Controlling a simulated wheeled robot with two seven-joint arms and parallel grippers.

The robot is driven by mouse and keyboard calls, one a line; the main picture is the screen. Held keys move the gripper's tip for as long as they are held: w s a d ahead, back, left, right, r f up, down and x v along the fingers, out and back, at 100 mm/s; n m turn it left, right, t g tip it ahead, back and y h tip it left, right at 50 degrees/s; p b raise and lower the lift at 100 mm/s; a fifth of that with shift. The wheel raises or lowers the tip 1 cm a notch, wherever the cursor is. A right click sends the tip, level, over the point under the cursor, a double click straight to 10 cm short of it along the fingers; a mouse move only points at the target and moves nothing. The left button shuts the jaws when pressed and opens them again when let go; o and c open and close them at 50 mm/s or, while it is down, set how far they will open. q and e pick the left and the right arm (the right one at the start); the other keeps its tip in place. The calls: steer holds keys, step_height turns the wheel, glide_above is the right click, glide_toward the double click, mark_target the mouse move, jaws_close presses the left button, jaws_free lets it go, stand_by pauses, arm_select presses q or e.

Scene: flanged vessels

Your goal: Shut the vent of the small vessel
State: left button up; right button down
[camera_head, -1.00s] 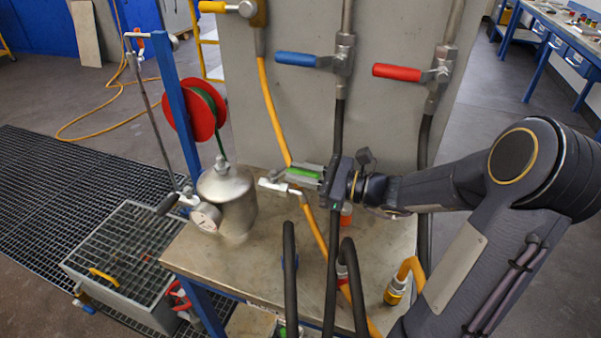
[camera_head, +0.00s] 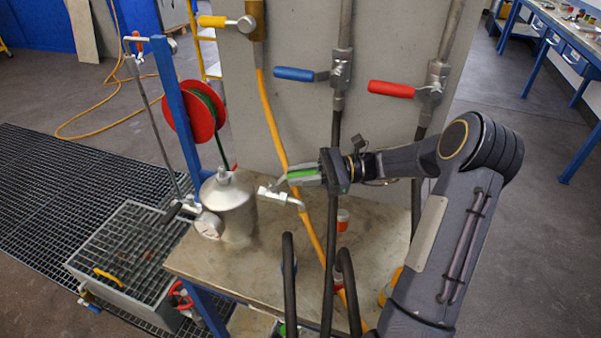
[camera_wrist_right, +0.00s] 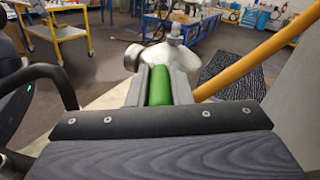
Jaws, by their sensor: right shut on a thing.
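The small metal vessel (camera_head: 236,212), with a domed lid and a round gauge (camera_head: 208,225) at its side, stands on the bench at centre-left. Its vent valve (camera_head: 268,193) sticks out to the right and ends in a bent silver spout (camera_head: 294,202). My right gripper (camera_head: 292,178) is shut on the green vent handle, just above the spout. In the right wrist view the green handle (camera_wrist_right: 161,86) lies between the two fingers, with the vessel (camera_wrist_right: 178,55) beyond. The handle's joint with the valve is mostly hidden. My left gripper is not in view.
A yellow hose (camera_head: 270,115) runs down close behind the gripper. Black hoses (camera_head: 290,280) rise in front of the bench (camera_head: 225,262). A panel with blue (camera_head: 294,74) and red (camera_head: 391,89) levers stands behind. A red reel (camera_head: 194,110) is left of the vessel.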

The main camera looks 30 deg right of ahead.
mark_target(300, 174)
stand_by(0.4)
steer(key=c, duration=1.3)
jaws_free()
steer(key=shift+r, duration=0.1)
steer(key=shift+r, duration=0.4)
step_height(300, 174, up, 3)
steer(key=shift+s+a+f, duration=0.1)
steer(key=shift+s+f, duration=0.05)
steer(key=s+a+r, duration=0.2)
steer(key=s+r, duration=0.1)
steer(key=s, duration=0.1)
steer(key=s+a+r, duration=0.2)
steer(key=s+r, duration=0.1)
steer(key=s+a+r, duration=0.3)
steer(key=s, duration=0.1)
steer(key=shift+s+r+b, duration=0.15)
steer(key=shift+s+b, duration=0.15)
steer(key=shift+b, duration=0.05)
steer(key=shift+c, duration=0.3)
